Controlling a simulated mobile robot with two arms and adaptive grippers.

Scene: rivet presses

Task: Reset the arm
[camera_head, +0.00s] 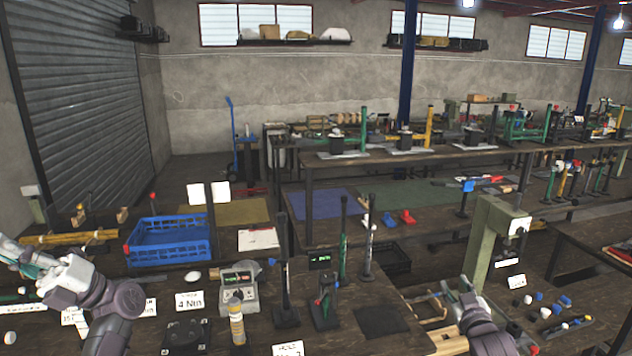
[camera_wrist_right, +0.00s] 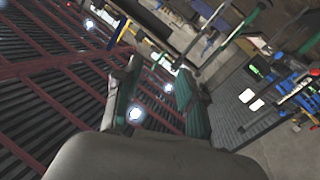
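My right gripper (camera_head: 461,291) is low at the right in the head view, just left of the grey-green press (camera_head: 486,240). In the right wrist view (camera_wrist_right: 157,92) its two dark green fingers stand apart with nothing between them. That view looks tilted up toward the roof and lamps. My left gripper (camera_head: 22,262) is at the left edge of the head view over the workbench (camera_head: 160,281). Its fingers are partly cut off by the frame edge, and whether they are open or shut is unclear.
A blue crate (camera_head: 168,254) stands on the bench's left part. A yellow-labelled bottle (camera_head: 237,322), a small scale-like device (camera_head: 238,287) and upright hand tools (camera_head: 343,240) stand between my arms. Small blue and white parts (camera_head: 545,313) lie at the right.

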